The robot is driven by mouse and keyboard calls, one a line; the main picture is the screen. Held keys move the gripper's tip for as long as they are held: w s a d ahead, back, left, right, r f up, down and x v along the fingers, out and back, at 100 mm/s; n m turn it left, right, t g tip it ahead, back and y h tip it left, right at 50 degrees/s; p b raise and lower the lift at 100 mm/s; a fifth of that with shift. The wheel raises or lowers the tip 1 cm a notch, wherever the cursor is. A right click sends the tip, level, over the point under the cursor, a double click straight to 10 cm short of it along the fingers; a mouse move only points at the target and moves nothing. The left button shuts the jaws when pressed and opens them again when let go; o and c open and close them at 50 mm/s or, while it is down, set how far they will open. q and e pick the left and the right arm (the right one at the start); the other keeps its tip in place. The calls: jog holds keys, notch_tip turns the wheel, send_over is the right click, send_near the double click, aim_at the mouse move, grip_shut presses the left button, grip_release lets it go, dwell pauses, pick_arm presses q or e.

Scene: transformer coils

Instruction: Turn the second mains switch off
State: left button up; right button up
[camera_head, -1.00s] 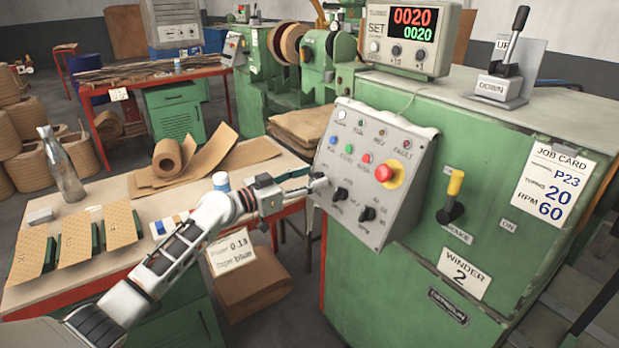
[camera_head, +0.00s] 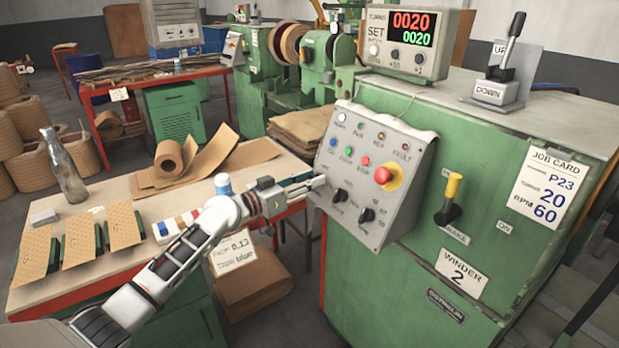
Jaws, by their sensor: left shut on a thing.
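The sloping grey control panel (camera_head: 388,147) is on the front of the green winder marked WINDER 2. It carries lamps, coloured buttons, a red emergency button (camera_head: 383,175) and two visible black rotary switches, one left (camera_head: 340,195) and one right (camera_head: 367,214). My left gripper (camera_head: 319,182) is at the panel's lower left, left of both visible switches. It is shut on a small control there, which its fingers hide; I take it to be the mains switch but cannot read its label or position. My right gripper is not in view.
The yellow-handled brake lever (camera_head: 450,195) and the black UP/DOWN lever (camera_head: 512,45) are to the right.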

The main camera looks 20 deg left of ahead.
pick_arm(q)
jog(key=shift+d+r+n+y+p, duration=0.1)
jog(key=shift+r+n+y+p, duration=0.35)
jog(key=shift+n+p, duration=0.6)
jog(key=n+y+p, duration=0.1)
jog(key=n+p, duration=0.2)
jog(key=n+y+p, duration=0.2)
jog(key=n+p, duration=0.2)
jog(key=shift+f+t, duration=0.2)
jog(key=shift+t, duration=0.1)
jog(key=n+y, duration=0.1)
jog(key=n, duration=0.2)
jog(key=n+g+y+p, duration=0.1)
jog(key=n, duration=0.2)
jog(key=n+y, duration=0.1)
jog(key=n, duration=0.2)
jog(key=shift+f+n+g, duration=0.2)
jog(key=shift+n+g, duration=0.15)
jog(key=shift+g, duration=0.05)
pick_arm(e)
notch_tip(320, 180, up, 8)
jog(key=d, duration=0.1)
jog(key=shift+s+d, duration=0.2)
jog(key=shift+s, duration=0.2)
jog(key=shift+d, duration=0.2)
pick_arm(q)
jog(key=o, duration=1.1)
